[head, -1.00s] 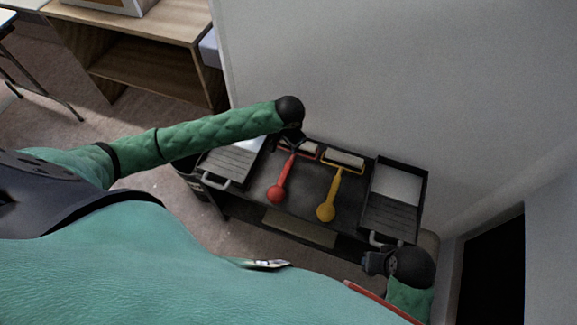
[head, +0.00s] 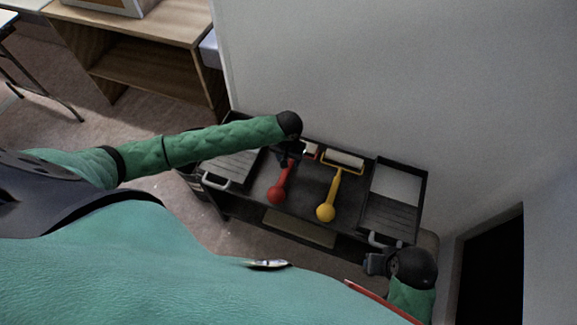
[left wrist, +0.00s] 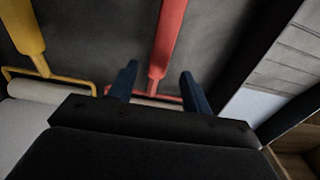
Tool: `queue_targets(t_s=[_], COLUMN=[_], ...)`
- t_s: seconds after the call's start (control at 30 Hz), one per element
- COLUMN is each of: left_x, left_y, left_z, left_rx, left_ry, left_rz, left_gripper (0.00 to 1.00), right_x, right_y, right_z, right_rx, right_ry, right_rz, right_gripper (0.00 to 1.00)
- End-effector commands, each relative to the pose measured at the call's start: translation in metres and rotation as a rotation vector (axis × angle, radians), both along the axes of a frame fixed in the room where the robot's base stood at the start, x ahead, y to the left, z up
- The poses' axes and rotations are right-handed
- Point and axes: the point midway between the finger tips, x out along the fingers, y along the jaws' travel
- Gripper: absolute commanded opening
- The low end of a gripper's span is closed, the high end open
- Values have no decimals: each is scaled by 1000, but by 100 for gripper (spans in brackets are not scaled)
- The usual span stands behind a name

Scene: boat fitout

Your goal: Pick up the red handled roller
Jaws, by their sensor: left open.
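The red handled roller (head: 280,188) lies on the black cart top, with its round handle end toward me and its roller head toward the wall. My left gripper (head: 288,158) is over its frame end and hides part of it. In the left wrist view the red shaft (left wrist: 168,45) runs between the two open fingers (left wrist: 158,82), and part of the head shows behind them. I cannot tell whether the fingers touch it. My right gripper (head: 374,263) is by the cart's front right corner; its jaw opening is unclear.
A yellow handled roller (head: 328,207) lies to the right of the red one. Paint trays stand at the left (head: 232,166) and right (head: 391,205) ends of the cart. The wall (head: 400,80) rises close behind. A wooden shelf unit (head: 140,75) stands at the back left.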

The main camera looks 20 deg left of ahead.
Motion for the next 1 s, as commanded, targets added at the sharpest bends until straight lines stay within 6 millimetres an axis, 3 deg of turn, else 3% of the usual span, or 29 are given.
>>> queue_targets(t_s=[0.3, 0.57, 0.83, 1.0], left_x=[-2, -2, -2, -2], left_y=[-2, -2, -2, -2], left_z=[-37, -40, -40, -40], left_rx=[1, 0, 1, 1], left_ry=[1, 0, 0, 0], left_rz=[-1, -2, -1, -1], left_gripper=[49, 49, 0, 0], right_x=[-4, -5, -3, -3], right_y=[-10, -7, -9, -9], right_z=[15, 15, 15, 15], right_rx=[-18, -14, -17, -18], right_ry=[30, 34, 28, 28], right_rz=[-20, -23, -20, -19], right_gripper=[36, 36, 36, 36])
